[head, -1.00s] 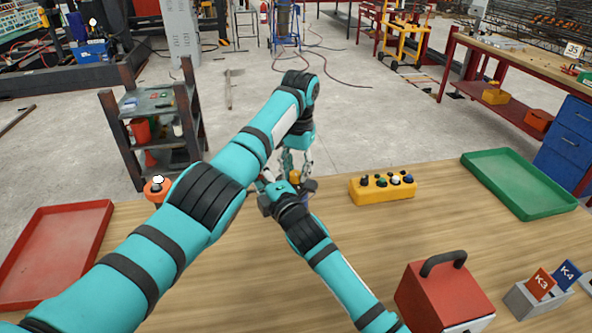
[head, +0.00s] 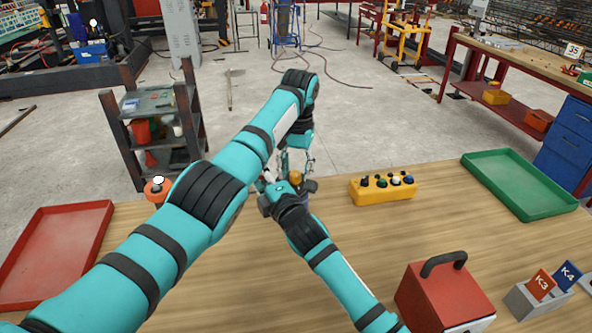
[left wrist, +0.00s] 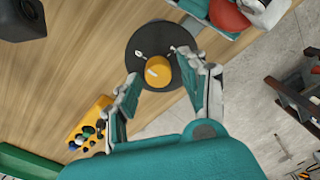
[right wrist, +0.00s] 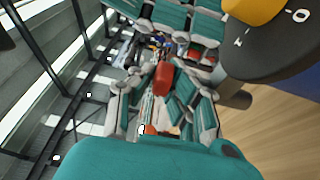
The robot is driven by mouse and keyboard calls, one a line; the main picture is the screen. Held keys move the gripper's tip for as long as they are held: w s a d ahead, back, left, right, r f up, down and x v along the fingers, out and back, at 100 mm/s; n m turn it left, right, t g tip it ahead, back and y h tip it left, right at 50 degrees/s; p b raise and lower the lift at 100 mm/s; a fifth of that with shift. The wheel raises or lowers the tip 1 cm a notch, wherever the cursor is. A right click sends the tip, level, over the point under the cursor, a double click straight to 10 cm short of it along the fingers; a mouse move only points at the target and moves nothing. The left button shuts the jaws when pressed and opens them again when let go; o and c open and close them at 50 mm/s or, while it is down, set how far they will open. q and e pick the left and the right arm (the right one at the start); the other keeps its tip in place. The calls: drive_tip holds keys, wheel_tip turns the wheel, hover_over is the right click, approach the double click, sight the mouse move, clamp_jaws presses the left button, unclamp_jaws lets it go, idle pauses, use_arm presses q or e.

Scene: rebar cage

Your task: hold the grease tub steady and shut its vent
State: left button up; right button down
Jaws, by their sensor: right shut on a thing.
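The grease tub shows in the left wrist view as a dark round top (left wrist: 143,47) with an orange-yellow knob (left wrist: 157,72) and white marks. In the head view the arms partly hide it; its knob (head: 296,177) shows. My left gripper (head: 297,163) points down above it, fingers apart on either side of the knob, with no clear contact. The grip itself is partly hidden.
A yellow button box (head: 382,188) stands right of the tub, and a green tray (head: 518,184) lies farther right. A red tray (head: 55,245) and an orange lamp (head: 157,188) are at the left. A red toolbox (head: 443,295) stands in front. The middle right of the table is clear.

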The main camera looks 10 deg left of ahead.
sight(297, 173)
use_arm(q)
drive_tip(key=shift+o, duration=0.3)
drive_tip(key=r, duration=0.7)
drive_tip(key=shift+d+r, duration=0.2)
use_arm(e)
drive_tip(key=c, duration=1.3)
unclamp_jaws()
use_arm(q)
drive_tip(key=shift+s, duration=0.1)
use_arm(e)
drive_tip(key=shift+o, duration=0.2)
drive_tip(key=shift+f, duration=0.1)
drive_tip(key=shift+s, duration=0.1)
